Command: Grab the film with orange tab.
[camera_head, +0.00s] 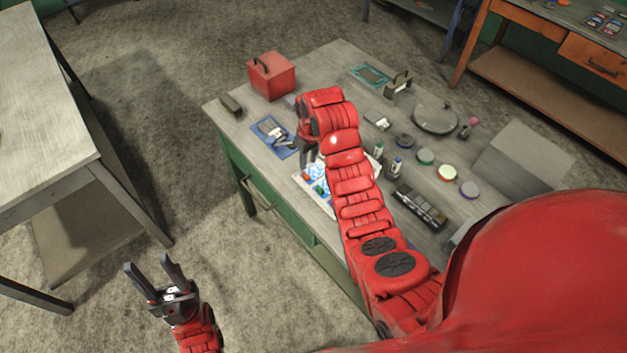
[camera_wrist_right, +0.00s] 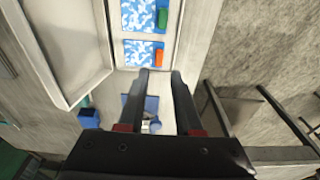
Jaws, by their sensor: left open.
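The film with the orange tab is a blue-and-white patterned piece (camera_wrist_right: 139,52) with the orange tab at its right end, in the right wrist view. It lies in a pale tray (camera_wrist_right: 173,38), just beyond my right gripper (camera_wrist_right: 161,74). The right fingers are apart with nothing visible between them, their tips close to the orange tab; contact cannot be told. In the head view the right gripper (camera_head: 308,150) is over the table by the tray (camera_head: 307,188), and my arm hides part of the films. My left gripper (camera_head: 158,268) is open and empty, off the table.
A film with a green tab (camera_wrist_right: 139,16) lies beside the orange-tabbed one. The table also holds a red box (camera_head: 272,76), a blue mat (camera_head: 266,128) with small items, several round pots and a dark case (camera_head: 420,208). Floor lies clear around the left gripper.

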